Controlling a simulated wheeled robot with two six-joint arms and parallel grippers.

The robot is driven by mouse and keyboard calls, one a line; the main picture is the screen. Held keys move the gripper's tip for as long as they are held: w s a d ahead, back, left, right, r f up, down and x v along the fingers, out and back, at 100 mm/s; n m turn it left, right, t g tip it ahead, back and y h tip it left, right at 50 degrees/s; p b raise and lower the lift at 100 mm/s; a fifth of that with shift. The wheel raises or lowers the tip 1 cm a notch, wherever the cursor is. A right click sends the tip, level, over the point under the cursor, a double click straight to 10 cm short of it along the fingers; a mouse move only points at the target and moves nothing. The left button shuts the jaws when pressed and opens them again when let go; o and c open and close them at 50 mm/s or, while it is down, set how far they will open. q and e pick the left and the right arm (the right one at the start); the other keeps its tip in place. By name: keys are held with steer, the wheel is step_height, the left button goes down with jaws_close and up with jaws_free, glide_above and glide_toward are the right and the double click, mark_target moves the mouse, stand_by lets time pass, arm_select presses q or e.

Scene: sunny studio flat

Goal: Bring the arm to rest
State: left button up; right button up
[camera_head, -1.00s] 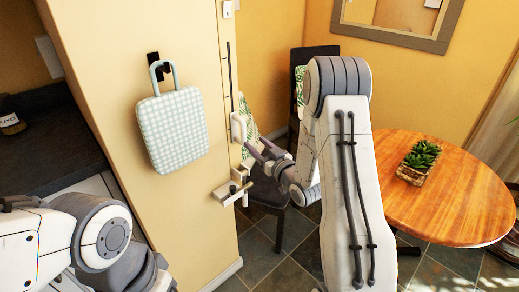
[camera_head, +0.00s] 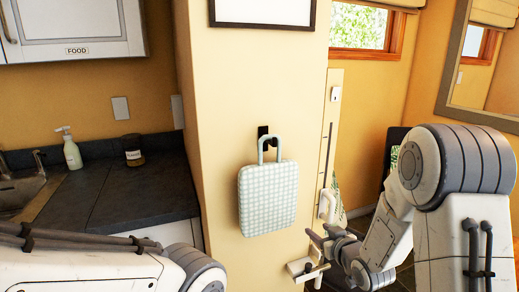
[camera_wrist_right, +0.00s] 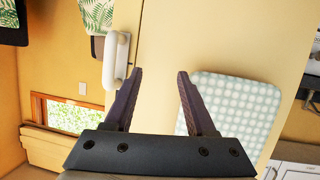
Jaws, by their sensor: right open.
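My right arm (camera_head: 440,165) reaches in from the right side of the head view. Its gripper (camera_head: 319,231) is open and empty, in front of the cream wall panel, just below a white handle (camera_head: 327,205) and above a small pale ledge (camera_head: 305,268). In the right wrist view the two dark fingers (camera_wrist_right: 158,82) stand apart with nothing between them. The white handle (camera_wrist_right: 116,60) lies left of the fingers there. My left arm (camera_head: 110,265) shows at the bottom left of the head view; its gripper is outside the frame.
A pale checkered padded bag (camera_head: 268,198) hangs from a dark hook on the wall; it also shows right of the fingers in the wrist view (camera_wrist_right: 235,110). A dark counter (camera_head: 120,190) with a soap bottle (camera_head: 71,150) and a jar (camera_head: 132,150) is at left.

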steer(key=s+a+r+n+g+p, duration=0.1)
steer(key=s+a+r+g+p, duration=0.15)
steer(key=s+a+g, duration=0.45)
arm_select(q)
step_height(320, 180, up, 6)
steer(key=p, duration=0.2)
steer(key=shift+p, duration=0.4)
arm_select(e)
steer(key=s+a+r+n+g, duration=0.1)
steer(key=s+a+r+g, duration=0.1)
steer(key=s, duration=0.7)
steer(key=s+a+r+n+g+h, duration=0.1)
steer(key=s+a+g, duration=0.1)
steer(key=s, duration=0.8)
steer(key=s+a+r+n+g+h, duration=0.1)
steer(key=s+a+r+g, duration=0.1)
steer(key=s, duration=0.7)
steer(key=shift+s+a+r+g, duration=0.3)
steer(key=shift+a+r, duration=0.05)
steer(key=shift+a, duration=0.05)
